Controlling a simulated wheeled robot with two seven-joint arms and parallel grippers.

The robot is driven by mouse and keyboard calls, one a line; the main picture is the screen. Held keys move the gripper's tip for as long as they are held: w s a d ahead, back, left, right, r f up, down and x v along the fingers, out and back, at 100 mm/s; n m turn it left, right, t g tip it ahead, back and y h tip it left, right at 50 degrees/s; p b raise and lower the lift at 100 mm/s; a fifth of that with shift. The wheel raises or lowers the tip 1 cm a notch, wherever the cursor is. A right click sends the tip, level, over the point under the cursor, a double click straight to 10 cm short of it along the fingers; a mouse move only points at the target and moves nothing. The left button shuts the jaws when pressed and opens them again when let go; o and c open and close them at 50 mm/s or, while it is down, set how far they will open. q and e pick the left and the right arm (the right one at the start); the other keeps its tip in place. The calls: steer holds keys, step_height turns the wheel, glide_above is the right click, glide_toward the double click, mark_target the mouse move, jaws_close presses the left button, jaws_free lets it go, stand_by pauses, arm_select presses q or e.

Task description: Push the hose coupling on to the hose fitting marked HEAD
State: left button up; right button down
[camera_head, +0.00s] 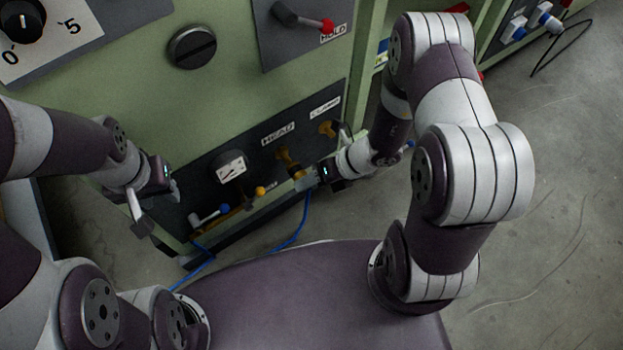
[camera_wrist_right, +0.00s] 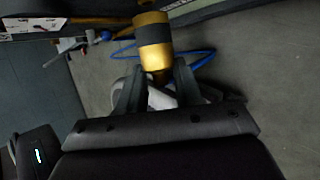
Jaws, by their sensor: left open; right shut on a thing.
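The hose coupling (camera_head: 297,173) is brass with a dark band. It shows large in the right wrist view (camera_wrist_right: 153,34), between the fingertips. My right gripper (camera_head: 308,179) is shut on it, just below and to the right of the brass fitting under the HEAD label (camera_head: 284,157). In the head view the coupling and that fitting nearly meet; I cannot tell whether they touch. The blue hose (camera_head: 304,212) hangs below the coupling and loops behind it in the wrist view. My left gripper (camera_head: 158,204) is open and empty, left of the panel.
A second brass fitting (camera_head: 327,128) sits up and right of HEAD. A red-tipped HOLD lever (camera_head: 305,20) is above.

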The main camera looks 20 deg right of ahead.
mark_target(301, 169)
steer(key=shift+p, duration=0.45)
stand_by(0.8)
steer(key=shift+w, duration=0.15)
steer(key=shift+w+a, duration=0.35)
steer(key=shift+w, duration=0.55)
steer(key=shift+w+a, duration=0.3)
steer(key=shift+w, duration=0.55)
steer(key=shift+p, duration=0.45)
steer(key=c, duration=0.7)
jaws_free()
steer(key=shift+o, duration=0.2)
steer(key=shift+r, duration=0.1)
